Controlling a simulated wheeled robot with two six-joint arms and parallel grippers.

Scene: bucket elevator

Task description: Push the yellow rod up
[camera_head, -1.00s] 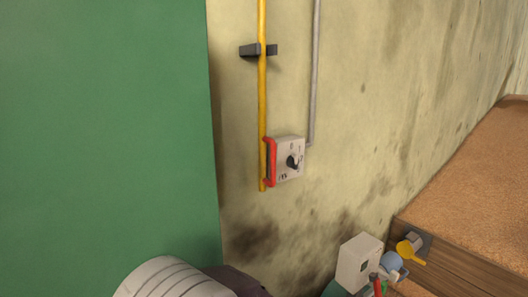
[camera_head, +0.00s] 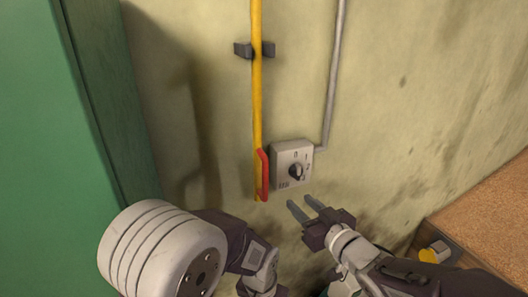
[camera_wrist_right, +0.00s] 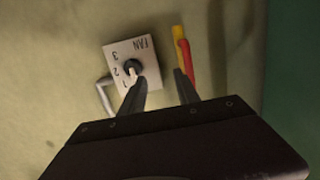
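The yellow rod (camera_head: 257,95) runs vertically along the wall, passing through a dark bracket, with a red handle (camera_head: 262,174) near its lower end. In the right wrist view the rod's yellow end (camera_wrist_right: 178,33) and the red handle (camera_wrist_right: 187,62) show just beyond one fingertip. My right gripper (camera_head: 305,205) is open and empty, below the switch box and to the lower right of the red handle. It also shows in the right wrist view (camera_wrist_right: 159,82), its fingers apart. My left arm shows at the lower left; its gripper fingers are not visible.
A pale fan switch box (camera_head: 292,162) with a dark knob is on the wall right beside the red handle. A grey conduit (camera_head: 333,75) rises from it. A green panel (camera_head: 35,150) stands at left, and a brown-topped wooden box (camera_head: 490,215) at lower right.

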